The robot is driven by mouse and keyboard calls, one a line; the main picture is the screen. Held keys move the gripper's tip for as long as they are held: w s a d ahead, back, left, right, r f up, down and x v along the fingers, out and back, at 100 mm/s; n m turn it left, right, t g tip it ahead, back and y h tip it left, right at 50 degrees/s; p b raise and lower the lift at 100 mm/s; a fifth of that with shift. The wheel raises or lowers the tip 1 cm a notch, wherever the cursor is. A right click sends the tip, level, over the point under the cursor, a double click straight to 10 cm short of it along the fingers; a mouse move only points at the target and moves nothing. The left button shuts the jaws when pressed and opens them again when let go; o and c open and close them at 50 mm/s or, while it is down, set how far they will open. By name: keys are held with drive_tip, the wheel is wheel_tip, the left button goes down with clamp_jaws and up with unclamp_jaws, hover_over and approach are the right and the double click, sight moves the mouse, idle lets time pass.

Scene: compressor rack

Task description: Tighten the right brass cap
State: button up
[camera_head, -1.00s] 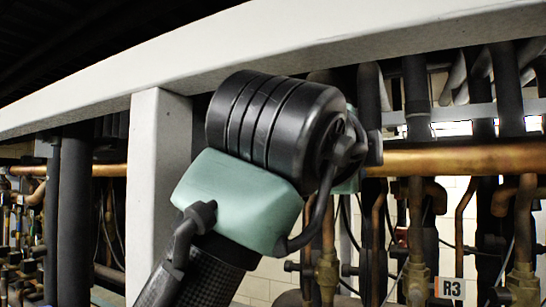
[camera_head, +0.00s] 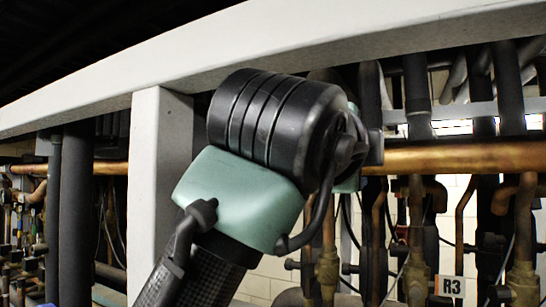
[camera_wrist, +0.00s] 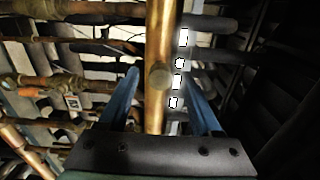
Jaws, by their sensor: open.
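In the wrist view a round, dull brass cap (camera_wrist: 159,77) sits on a thick copper pipe (camera_wrist: 156,118) and faces the camera. My gripper (camera_wrist: 160,80) is open, with one blue finger on each side of the pipe and cap. Both fingers look apart from the cap; how far they reach in depth is hard to tell. In the head view my black and green wrist hides the gripper and the cap. The copper pipe (camera_head: 465,157) runs out to the right from behind my wrist. I cannot tell from these views whether this is the right cap.
A pale beam (camera_head: 300,45) crosses above my arm, and a pale post (camera_head: 160,190) stands close on its left. Dark insulated pipes (camera_head: 505,90) hang behind. Brass valves (camera_head: 417,275) and an R3 label (camera_head: 450,287) are below right.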

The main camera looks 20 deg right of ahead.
drive_tip(key=shift+a, duration=0.1)
drive_tip(key=b+v, duration=0.6)
drive_tip(key=v, duration=0.7)
drive_tip(key=shift+w, duration=0.1)
drive_tip(key=w+a+f+n+t+b, duration=0.2)
drive_tip(key=w+a+f+n+t, duration=0.25)
drive_tip(key=a+n+t, duration=0.6)
drive_tip(key=s+a+f+n+t+y, duration=0.2)
drive_tip(key=s+f+n+y, duration=0.1)
drive_tip(key=n+y, duration=0.3)
drive_tip(key=s+a+f+n+t+y+b, duration=0.1)
drive_tip(key=s+a+f+n+t+y, duration=0.1)
drive_tip(key=f+n+y, duration=0.4)
drive_tip(key=n+t+y, duration=0.1)
drive_tip(key=n, duration=0.4)
drive_tip(key=shift+s+a+b, duration=0.3)
drive_tip(key=shift+s+a, duration=0.1)
